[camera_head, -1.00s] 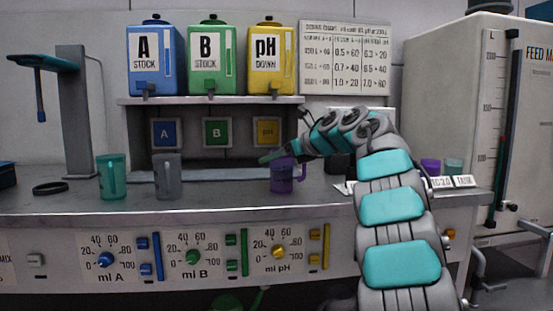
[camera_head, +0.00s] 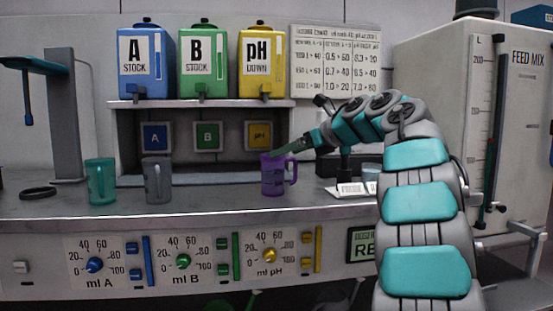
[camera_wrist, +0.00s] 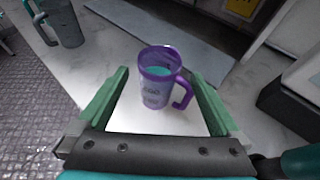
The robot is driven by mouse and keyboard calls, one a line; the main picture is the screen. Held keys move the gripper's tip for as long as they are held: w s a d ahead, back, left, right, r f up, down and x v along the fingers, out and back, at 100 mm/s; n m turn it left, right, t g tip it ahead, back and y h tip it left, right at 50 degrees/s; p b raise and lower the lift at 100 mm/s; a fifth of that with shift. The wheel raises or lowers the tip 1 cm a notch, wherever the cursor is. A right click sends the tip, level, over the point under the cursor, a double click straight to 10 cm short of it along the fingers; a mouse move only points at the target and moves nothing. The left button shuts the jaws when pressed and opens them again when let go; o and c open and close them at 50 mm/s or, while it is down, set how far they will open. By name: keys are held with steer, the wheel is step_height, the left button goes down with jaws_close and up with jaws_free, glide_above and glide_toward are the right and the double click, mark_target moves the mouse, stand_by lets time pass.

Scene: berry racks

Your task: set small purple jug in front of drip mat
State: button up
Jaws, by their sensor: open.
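The purple jug (camera_head: 271,177) stands upright on the bench, its handle to the right. In the wrist view the jug (camera_wrist: 155,90) shows teal inside and lies between the two spread green fingers. My gripper (camera_head: 280,155) is open, with its fingers at the jug's upper part in the head view; contact cannot be told. The drip mat (camera_head: 218,179) is a flat grey strip below the alcove; it also shows in the wrist view (camera_wrist: 165,38) beyond the jug. The jug stands by the mat's right part, on the near side.
A teal jug (camera_head: 101,182) and a grey jug (camera_head: 157,181) stand to the left, near a black ring (camera_head: 38,192). A small pale teal cup (camera_head: 371,174) is partly hidden at the right. Dials line the bench front (camera_head: 200,211). Bare bench lies between the grey and purple jugs.

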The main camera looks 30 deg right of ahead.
steer(key=v, duration=0.3)
steer(key=shift+s+r, duration=0.1)
stand_by(1.3)
